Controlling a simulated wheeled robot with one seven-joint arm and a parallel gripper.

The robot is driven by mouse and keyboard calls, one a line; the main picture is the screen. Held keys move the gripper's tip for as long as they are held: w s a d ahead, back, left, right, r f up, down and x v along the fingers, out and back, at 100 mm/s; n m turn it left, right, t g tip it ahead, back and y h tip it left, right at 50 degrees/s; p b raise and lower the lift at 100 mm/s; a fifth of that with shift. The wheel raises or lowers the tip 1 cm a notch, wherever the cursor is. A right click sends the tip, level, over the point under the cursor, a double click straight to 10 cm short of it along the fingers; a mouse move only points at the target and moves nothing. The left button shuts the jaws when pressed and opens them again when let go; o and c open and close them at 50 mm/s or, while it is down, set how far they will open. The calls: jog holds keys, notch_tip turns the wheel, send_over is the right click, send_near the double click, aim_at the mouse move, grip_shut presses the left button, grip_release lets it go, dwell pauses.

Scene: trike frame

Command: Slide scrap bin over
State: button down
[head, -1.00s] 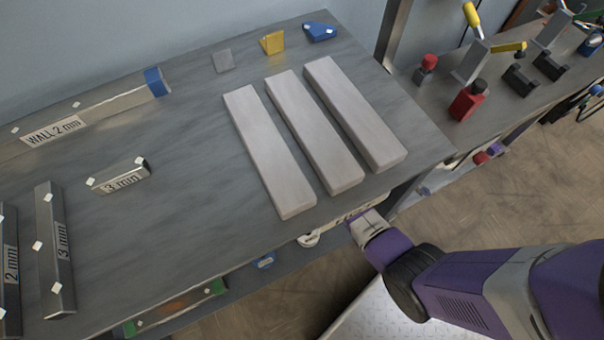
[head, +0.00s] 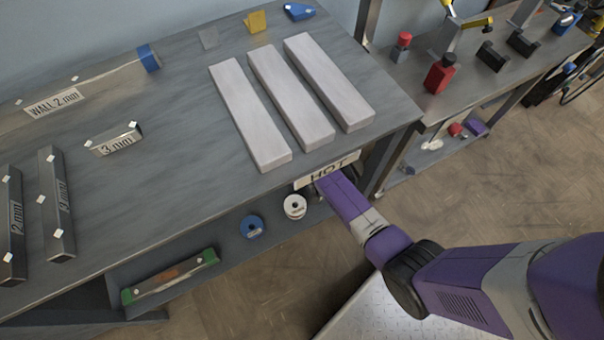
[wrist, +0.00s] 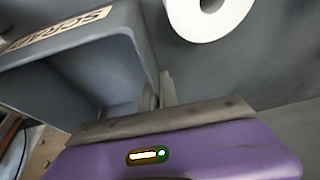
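The scrap bin (wrist: 75,60) is a grey open box with a cream "SCRAP" label (wrist: 55,30), at the left of the wrist view. In the head view my forearm (head: 345,200) reaches under the front edge of the workbench (head: 150,205), and my fingers are hidden there.
A white spool (head: 294,206) and a blue spool (head: 251,226) are on the lower shelf; a white roll (wrist: 208,12) is close right of my gripper. Three pale bars (head: 290,95) lie on top.

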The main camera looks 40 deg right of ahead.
jog(key=c, duration=1.6)
grip_release()
jog(key=shift+o, duration=0.2)
jog(key=p+v, duration=0.3)
jog(key=v, duration=0.4)
jog(key=shift+s+r, duration=0.2)
jog(key=shift+r, duration=0.15)
jog(key=shift+a, duration=0.15)
